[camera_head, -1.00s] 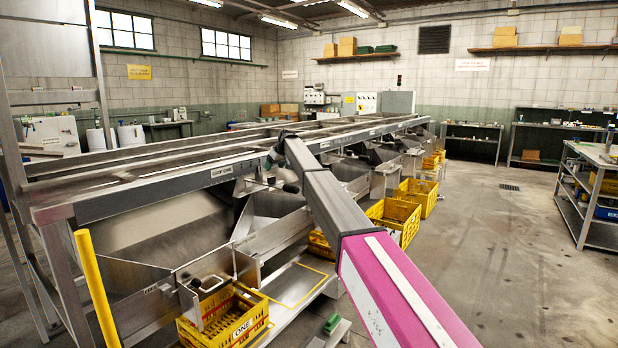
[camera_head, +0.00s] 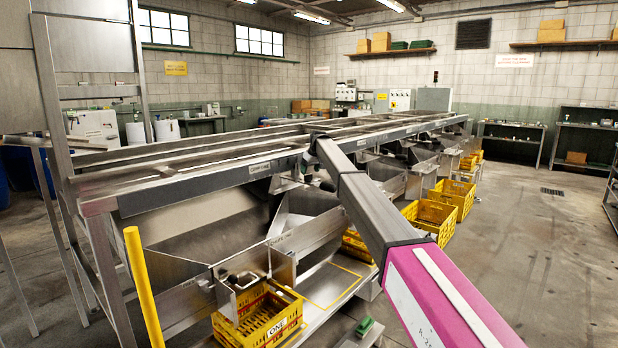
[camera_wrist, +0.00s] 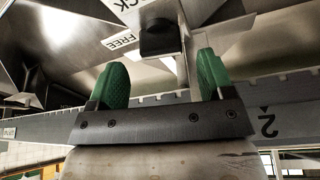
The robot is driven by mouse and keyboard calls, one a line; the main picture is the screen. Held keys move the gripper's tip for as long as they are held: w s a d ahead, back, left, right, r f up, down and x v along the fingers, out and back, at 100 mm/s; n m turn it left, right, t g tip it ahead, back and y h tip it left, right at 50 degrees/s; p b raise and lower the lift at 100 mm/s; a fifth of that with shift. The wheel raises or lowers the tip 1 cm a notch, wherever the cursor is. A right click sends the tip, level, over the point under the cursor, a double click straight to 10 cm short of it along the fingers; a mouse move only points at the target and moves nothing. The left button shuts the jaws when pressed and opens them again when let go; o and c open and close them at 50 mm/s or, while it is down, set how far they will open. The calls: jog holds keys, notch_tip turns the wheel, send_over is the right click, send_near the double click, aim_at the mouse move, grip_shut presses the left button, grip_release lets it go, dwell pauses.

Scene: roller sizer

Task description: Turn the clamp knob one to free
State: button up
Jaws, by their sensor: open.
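A dark, blocky knob (camera_wrist: 160,40) shows in the wrist view, under the steel machine. A white label reading FREE (camera_wrist: 121,41) is to its left, and a label ending in CK (camera_wrist: 127,10) is above that. My gripper (camera_wrist: 162,78) is open, its two green fingertips spread either side of the knob's line and a little below it in the picture. The fingers look apart from the knob, with nothing between them. In the head view my arm reaches to the sizer's front rail (camera_head: 220,180), and the arm's end mostly hides the gripper. I cannot make out the knob's marking.
A graduated scale strip with a 2 (camera_wrist: 267,124) crosses behind the fingers. Steel chutes lie below the rail. A yellow crate marked ONE (camera_head: 283,326) stands at the front, near a yellow post (camera_head: 140,290). More yellow crates (camera_head: 430,216) line the right side. Open floor lies at right.

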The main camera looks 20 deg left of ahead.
aim_at(308, 175)
jog(key=x, duration=0.4)
jog(key=shift+a, duration=0.1)
jog(key=shift+c, duration=0.3)
jog(key=c, duration=0.9)
jog(key=shift+o, duration=0.2)
jog(key=shift+n+g, duration=0.5)
jog(key=shift+n, duration=1.1)
jog(key=o, duration=0.9)
jog(key=shift+y, duration=0.3)
jog(key=v, duration=1)
jog(key=shift+r, duration=0.35)
